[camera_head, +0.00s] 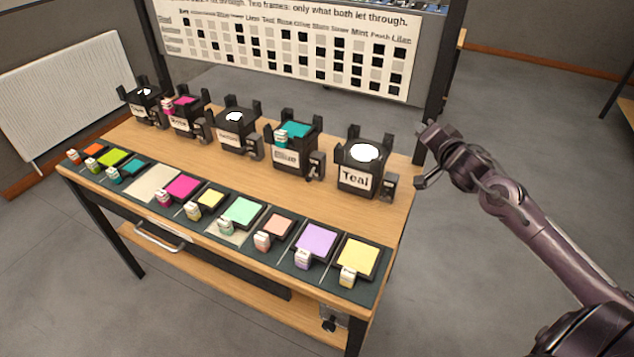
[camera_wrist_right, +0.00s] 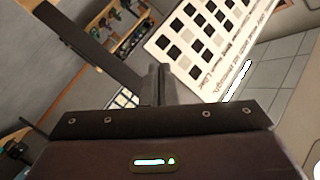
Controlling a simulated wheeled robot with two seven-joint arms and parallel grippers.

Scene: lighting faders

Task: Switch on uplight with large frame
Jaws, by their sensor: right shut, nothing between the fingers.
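Several black uplights stand in a row on the wooden table. The one at the right end, labelled Teal (camera_head: 357,182), has a bright white top. The fourth from the left (camera_head: 291,160) has a teal frame on top, and the second (camera_head: 184,123) a magenta one. The middle (camera_head: 237,143) and far left (camera_head: 143,107) ones show white tops. A small dark switch box (camera_head: 389,187) sits right of the Teal uplight. My right gripper (camera_head: 424,156) is shut and empty, off the table's right side, apart from that uplight. The wrist view shows its fingers together (camera_wrist_right: 161,84).
A dark mat (camera_head: 287,274) along the near edge of the table (camera_head: 398,222) holds several coloured frames with small tags. A chart board (camera_head: 285,45) stands behind, with a dark post (camera_head: 443,65) near my right gripper. A white radiator (camera_head: 55,100) is left.

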